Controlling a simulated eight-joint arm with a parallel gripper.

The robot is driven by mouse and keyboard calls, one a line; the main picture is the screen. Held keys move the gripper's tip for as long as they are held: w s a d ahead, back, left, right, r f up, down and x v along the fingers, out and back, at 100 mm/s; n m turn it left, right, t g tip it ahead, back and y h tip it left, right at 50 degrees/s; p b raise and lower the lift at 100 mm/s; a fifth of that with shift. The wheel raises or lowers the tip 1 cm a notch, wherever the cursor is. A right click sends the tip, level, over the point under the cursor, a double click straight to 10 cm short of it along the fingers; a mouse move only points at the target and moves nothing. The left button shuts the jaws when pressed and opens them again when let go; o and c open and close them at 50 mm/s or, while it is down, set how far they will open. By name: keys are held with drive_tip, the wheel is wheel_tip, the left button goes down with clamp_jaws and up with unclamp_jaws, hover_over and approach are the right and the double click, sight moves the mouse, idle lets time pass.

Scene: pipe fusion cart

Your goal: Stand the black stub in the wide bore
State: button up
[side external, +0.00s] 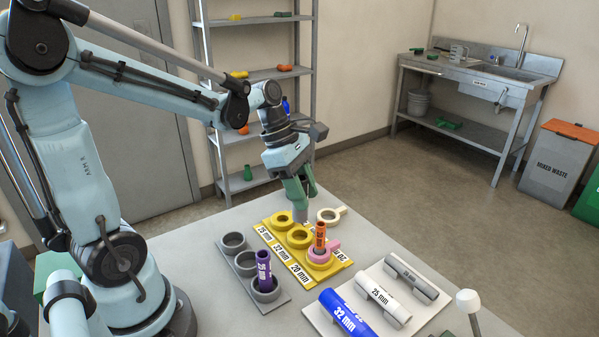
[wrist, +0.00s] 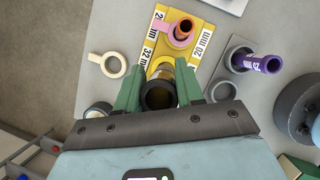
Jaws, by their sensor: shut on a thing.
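My gripper (side external: 300,195) is over the back end of the yellow block, with its green fingers pointing down. In the wrist view my gripper (wrist: 158,92) is shut on a dark hollow stub (wrist: 158,98), its open end facing the camera. The yellow block (side external: 270,242) has a row of ring sockets labelled 25 mm, 32 mm and 20 mm. The 32 mm socket (side external: 299,237) is empty; in the wrist view it is partly hidden behind the stub. The 20 mm end carries a pink ring with an orange tube (side external: 320,236). The stub's height above the block is unclear.
A grey block (side external: 227,257) with a purple tube (side external: 263,269) lies left of the yellow one. A cream ring (side external: 331,215) lies behind it. A white tray (side external: 378,270) holds blue, white and grey pipes at the front right. Bare table lies between.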

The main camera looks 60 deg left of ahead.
drive_tip(key=shift+f, duration=1.65)
drive_tip(key=shift+f, duration=1.55)
drive_tip(key=o, duration=1.1)
drive_tip(key=v, duration=1.1)
drive_tip(key=m+t+y, duration=0.4)
drive_tip(key=m+t, duration=0.1)
drive_tip(key=m, duration=1.9)
approach(304, 219)
drive_tip(key=shift+w+d+r, duration=0.1)
drive_tip(key=shift+w+d, duration=0.25)
drive_tip(key=shift+d, duration=0.2)
drive_tip(key=shift+w+d+r, duration=0.1)
drive_tip(key=shift+w+d, duration=0.3)
drive_tip(key=shift+d, duration=0.15)
